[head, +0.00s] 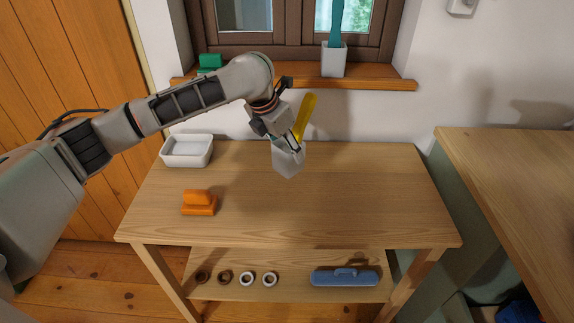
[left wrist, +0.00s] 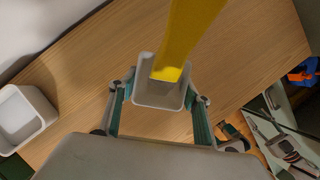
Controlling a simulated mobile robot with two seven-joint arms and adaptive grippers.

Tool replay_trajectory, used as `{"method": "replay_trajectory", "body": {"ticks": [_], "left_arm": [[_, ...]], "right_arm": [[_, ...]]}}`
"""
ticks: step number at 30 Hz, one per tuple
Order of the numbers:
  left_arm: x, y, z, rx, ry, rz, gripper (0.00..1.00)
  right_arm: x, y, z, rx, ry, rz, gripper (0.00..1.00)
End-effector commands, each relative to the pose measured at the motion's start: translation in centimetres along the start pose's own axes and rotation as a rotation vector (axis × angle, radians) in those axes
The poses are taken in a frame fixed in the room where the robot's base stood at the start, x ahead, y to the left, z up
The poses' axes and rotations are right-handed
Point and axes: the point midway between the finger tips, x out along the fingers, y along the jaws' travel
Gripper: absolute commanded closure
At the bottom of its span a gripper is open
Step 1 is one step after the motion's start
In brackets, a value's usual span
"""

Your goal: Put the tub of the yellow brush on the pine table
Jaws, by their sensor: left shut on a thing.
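The yellow brush (head: 305,117) stands in its pale grey-white tub (head: 288,163). My left gripper (head: 287,143) is shut on the tub near its rim. The tub is tilted a little in the head view and appears held above the back part of the pine table (head: 340,195). In the left wrist view the tub (left wrist: 158,99) sits between the two fingers, with the yellow handle (left wrist: 190,30) rising toward the camera. The tub's underside is hidden. My right gripper is not seen.
A white tray (head: 187,151) stands at the table's back left, and an orange block-like tool (head: 199,203) at the front left. The table's middle and right are clear. The windowsill (head: 378,83) holds another tub (head: 334,61) with a teal brush. Rings and a blue tool (head: 345,277) lie on the lower shelf.

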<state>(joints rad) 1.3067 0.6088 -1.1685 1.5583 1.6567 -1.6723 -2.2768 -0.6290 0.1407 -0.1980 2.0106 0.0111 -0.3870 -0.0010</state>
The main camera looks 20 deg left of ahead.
Motion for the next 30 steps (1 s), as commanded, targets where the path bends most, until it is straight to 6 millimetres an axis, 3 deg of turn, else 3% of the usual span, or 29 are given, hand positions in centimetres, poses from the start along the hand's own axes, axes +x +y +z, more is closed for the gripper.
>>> {"method": "replay_trajectory", "body": {"ticks": [12,24,25,26,30], "left_arm": [[5.2,0.0,-2.2,0.000,0.002,0.000,0.77],[5.4,0.0,-2.2,-0.001,-0.001,0.000,0.77],[5.4,0.0,-2.2,-0.001,0.000,0.000,0.44],[5.4,0.0,-2.2,-0.001,0.000,0.000,0.36],[5.4,0.0,-2.2,-0.001,0.000,0.000,0.35]], "right_arm": [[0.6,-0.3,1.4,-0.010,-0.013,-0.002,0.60],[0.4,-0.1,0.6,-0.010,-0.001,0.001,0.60],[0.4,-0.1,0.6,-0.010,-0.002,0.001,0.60],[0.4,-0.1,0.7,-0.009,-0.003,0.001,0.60],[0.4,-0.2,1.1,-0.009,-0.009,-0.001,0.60]]}}
